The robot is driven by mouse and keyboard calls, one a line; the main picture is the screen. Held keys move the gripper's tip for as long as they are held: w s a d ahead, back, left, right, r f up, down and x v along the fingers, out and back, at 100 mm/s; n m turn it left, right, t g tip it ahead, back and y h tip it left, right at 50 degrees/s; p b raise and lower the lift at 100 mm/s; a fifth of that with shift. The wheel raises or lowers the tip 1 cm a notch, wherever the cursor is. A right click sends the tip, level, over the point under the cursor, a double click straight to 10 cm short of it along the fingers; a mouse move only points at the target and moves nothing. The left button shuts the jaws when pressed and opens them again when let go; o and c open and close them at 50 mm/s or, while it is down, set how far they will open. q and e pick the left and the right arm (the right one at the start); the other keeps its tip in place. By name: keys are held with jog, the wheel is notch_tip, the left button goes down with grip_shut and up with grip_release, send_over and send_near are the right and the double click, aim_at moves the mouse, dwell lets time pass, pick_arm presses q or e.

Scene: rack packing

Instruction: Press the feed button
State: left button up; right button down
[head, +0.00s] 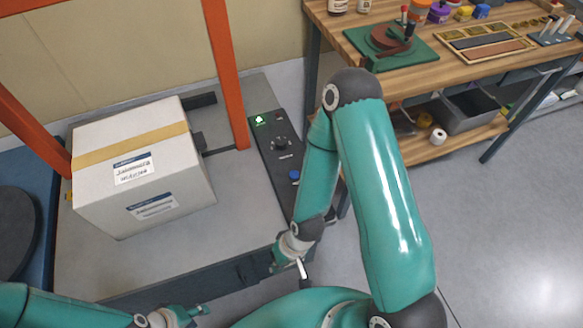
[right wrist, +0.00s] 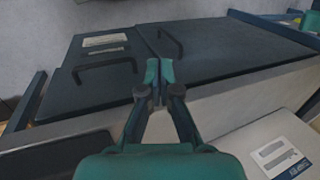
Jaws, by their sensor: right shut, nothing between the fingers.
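A dark control panel (head: 272,160) runs along the right side of the strapping machine's grey top in the head view. It has a lit green light or button (head: 260,120), a black knob (head: 281,143) and a blue button (head: 294,175). I cannot read which one is marked feed. My right gripper (head: 303,269) is below the panel's near end, apart from the buttons. In the right wrist view it (right wrist: 159,78) is shut and empty, in front of dark covers. My left gripper (head: 199,311) is low in the head view, left of centre; its jaws are too small to judge.
A white carton (head: 145,190) with a tan band and labels sits on the machine top, beside an orange frame (head: 228,75). A wooden workbench (head: 400,80) with a green fixture and trays stands at the right. Dark covers with handles (right wrist: 105,65) fill the wrist view.

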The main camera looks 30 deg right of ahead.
jog(key=shift+w+a, duration=0.1)
jog(key=w+d+r+t+p, duration=0.1)
jog(key=w+d+r, duration=0.1)
jog(key=w, duration=0.2)
jog(key=w+d+r+m+t+p, duration=0.1)
jog(key=w+d+r+t, duration=0.1)
jog(key=w+d, duration=0.1)
jog(key=w+d+r+t+p, duration=0.1)
jog(key=w+d+r, duration=0.1)
jog(key=w, duration=0.3)
jog(key=shift+w+d+r+m, duration=0.15)
jog(key=shift+d+r+m, duration=0.15)
jog(key=shift+r, duration=0.1)
jog(key=w+d+r+t+p, duration=0.3)
jog(key=w+d+r, duration=0.4)
jog(key=d, duration=0.4)
jog(key=shift+w+d+r+m+t, duration=0.15)
jog(key=shift+d+r+m+t, duration=0.2)
jog(key=shift+r, duration=0.5)
jog(key=shift+a+f, duration=0.15)
jog(key=b, duration=0.7)
send_over(296, 175)
notch_tip(296, 175, down, 7)
jog(key=shift+r, duration=0.15)
jog(key=shift+w+f+b, duration=0.1)
jog(key=shift+f+b, duration=0.35)
jog(key=shift+f, duration=0.5)
jog(key=shift+f+b, duration=0.3)
jog(key=shift+f, duration=0.05)
